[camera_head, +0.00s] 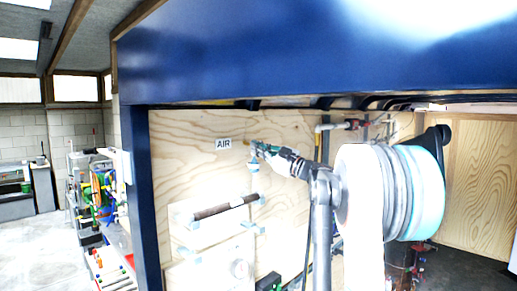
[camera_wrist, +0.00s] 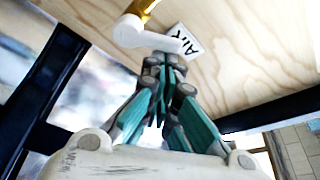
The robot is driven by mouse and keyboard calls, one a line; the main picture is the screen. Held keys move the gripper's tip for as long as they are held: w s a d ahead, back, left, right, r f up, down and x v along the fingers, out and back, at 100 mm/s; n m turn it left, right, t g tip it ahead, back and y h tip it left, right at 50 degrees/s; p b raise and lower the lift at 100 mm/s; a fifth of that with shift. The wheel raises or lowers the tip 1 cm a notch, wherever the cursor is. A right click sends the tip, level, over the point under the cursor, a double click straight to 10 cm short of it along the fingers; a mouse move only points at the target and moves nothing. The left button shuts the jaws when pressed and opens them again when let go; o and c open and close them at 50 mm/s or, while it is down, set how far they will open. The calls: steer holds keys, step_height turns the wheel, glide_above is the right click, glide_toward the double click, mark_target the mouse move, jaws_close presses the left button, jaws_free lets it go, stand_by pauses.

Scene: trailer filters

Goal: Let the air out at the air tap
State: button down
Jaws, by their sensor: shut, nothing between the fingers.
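The air tap shows in the wrist view as a brass-coloured body (camera_wrist: 143,7) with a pale lever (camera_wrist: 135,33) at the top centre. A white "AIR" label (camera_head: 223,144) is on the plywood wall; it also shows in the wrist view (camera_wrist: 192,40) just behind the lever. My gripper (camera_wrist: 165,66) is shut and empty, with its fingertips right by the lever; I cannot tell whether they touch it. In the head view my gripper (camera_head: 264,151) reaches to the wall just right of the label and hides much of the tap.
A dark blue beam (camera_head: 290,50) runs overhead, with a blue post (camera_head: 141,200) at the left. Pale boxes with a dark bar (camera_head: 225,207) are below the gripper. Another pipe fitting (camera_head: 345,125) is on the wall to the right. Shelves with coloured items (camera_head: 95,195) stand beyond the post.

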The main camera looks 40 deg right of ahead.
steer(key=shift+d+f+n+y+b, duration=0.25)
steer(key=shift+f+n+b, duration=0.25)
steer(key=shift+f, duration=0.3)
steer(key=shift+d+f+n+y+b, duration=0.15)
steer(key=shift+d+f+n+b, duration=0.25)
steer(key=shift+f, duration=0.35)
steer(key=shift+a, duration=0.1)
